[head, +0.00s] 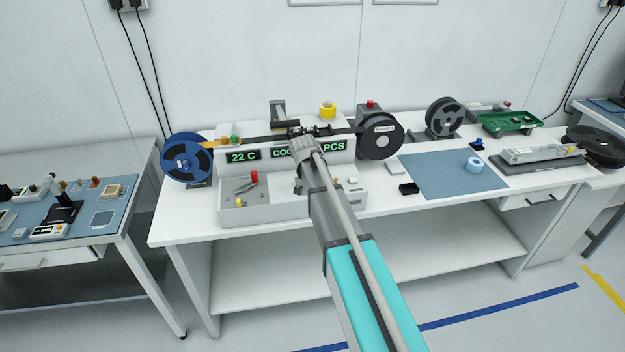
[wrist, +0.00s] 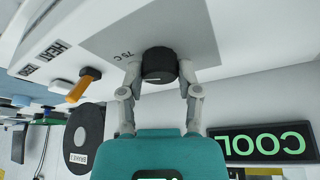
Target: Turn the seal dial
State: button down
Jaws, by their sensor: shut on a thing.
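The seal dial (wrist: 158,65) is a black ribbed knob on a grey panel of the machine, with a pale line on its face and a "75 C" marking beside it in the wrist view. My gripper (wrist: 160,73) has one finger on each side of the dial and is shut on it. In the head view my gripper (head: 302,143) is at the front of the machine (head: 265,211) and my arm hides the dial and part of the display. The green displays read "22 C" (head: 243,156) and, in the wrist view, "COOL" (wrist: 264,144).
An orange lever (wrist: 83,85) sticks out near a "HEAT" label, beside the dial. A blue reel (head: 182,168) and a black reel (head: 382,139) flank the machine. The blue mat (head: 440,178) is mostly bare.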

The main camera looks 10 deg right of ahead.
jog(key=shift+w+m, duration=0.1)
jog(key=shift+m, duration=0.4)
jog(key=shift+c, duration=1.5)
grip_release()
jog(key=shift+s+r, duration=0.2)
jog(key=shift+s, duration=0.15)
jog(key=shift+s+a+r+n+p, duration=0.15)
jog(key=shift+s+r+p, duration=0.1)
jog(key=shift+s+p, duration=0.25)
jog(key=shift+s+a+r+n+p, duration=0.1)
jog(key=shift+s+r+n+p, duration=0.15)
jog(key=shift+s, duration=0.35)
jog(key=s+f+n+g+y, duration=0.1)
jog(key=s+n+g, duration=0.1)
jog(key=s, duration=1.1)
jog(key=s+d+f+n+g+y+b, duration=0.1)
jog(key=s+f+n+g, duration=0.1)
jog(key=s, duration=1.1)
jog(key=shift+s+d+n, duration=0.15)
jog(key=shift+d+n, duration=0.1)
jog(key=shift+n, duration=0.45)
